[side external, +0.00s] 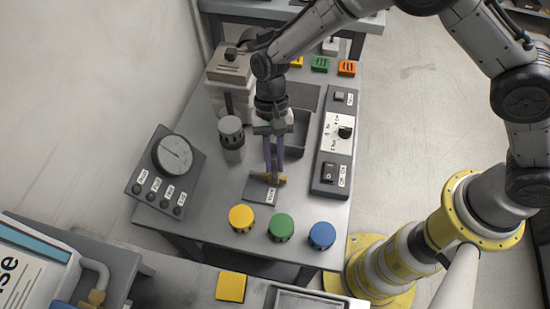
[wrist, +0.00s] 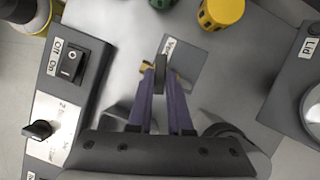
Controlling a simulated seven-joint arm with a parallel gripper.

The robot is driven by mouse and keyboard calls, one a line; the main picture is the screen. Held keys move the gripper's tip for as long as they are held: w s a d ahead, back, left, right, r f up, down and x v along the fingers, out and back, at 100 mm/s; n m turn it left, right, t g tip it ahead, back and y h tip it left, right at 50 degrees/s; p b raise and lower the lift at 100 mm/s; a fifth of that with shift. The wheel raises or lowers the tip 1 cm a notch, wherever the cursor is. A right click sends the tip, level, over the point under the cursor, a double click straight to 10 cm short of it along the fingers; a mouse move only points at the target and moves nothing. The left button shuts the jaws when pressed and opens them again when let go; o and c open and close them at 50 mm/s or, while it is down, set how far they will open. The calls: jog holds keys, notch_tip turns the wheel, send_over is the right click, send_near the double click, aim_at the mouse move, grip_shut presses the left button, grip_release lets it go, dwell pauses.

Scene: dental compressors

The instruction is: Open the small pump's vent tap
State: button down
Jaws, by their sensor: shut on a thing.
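The vent tap (side external: 281,180) is a small brass piece at the edge of a dark grey plate (side external: 256,192) with a white label on the grey bench top. In the wrist view, a bit of its brass (wrist: 147,67) shows beside a dark upright part (wrist: 160,72), which looks like its handle. My gripper (side external: 273,178) points down over the tap, its two purple fingers shut on the dark handle; the fingers also show in the wrist view (wrist: 160,82). The fingers hide much of the tap, and I cannot tell the handle's exact angle.
A control box (side external: 333,145) with switch and dial stands close on the right. A gauge panel (side external: 167,172) and a grey cylinder (side external: 231,132) stand left. Yellow (side external: 241,218), green (side external: 281,227) and blue (side external: 321,235) knobs line the front edge. A dark open tray (side external: 297,135) lies behind.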

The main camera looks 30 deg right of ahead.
jog(key=n, duration=0.2)
jog(key=n+h, duration=0.1)
jog(key=shift+w+a+n+h, duration=0.1)
jog(key=shift+a+n+h, duration=0.1)
jog(key=shift+n+h, duration=0.15)
jog(key=n+h, duration=0.1)
jog(key=n, duration=0.2)
jog(key=shift+a+n, duration=0.15)
jog(key=shift+n, duration=0.2)
jog(key=n, duration=0.1)
jog(key=n+h, duration=0.1)
jog(key=n, duration=0.1)
jog(key=shift+a+n+h, duration=0.15)
jog(key=shift+n+h, duration=0.1)
jog(key=shift+n, duration=0.05)
jog(key=shift+a+n+t+h, duration=0.1)
jog(key=shift+n+t+h, duration=0.35)
jog(key=shift+n, duration=1.25)
jog(key=c, duration=0.8)
grip_release()
jog(key=shift+c, duration=0.2)
jog(key=v, duration=1.3)
jog(key=shift+a+r, duration=0.3)
jog(key=shift+r, duration=0.1)
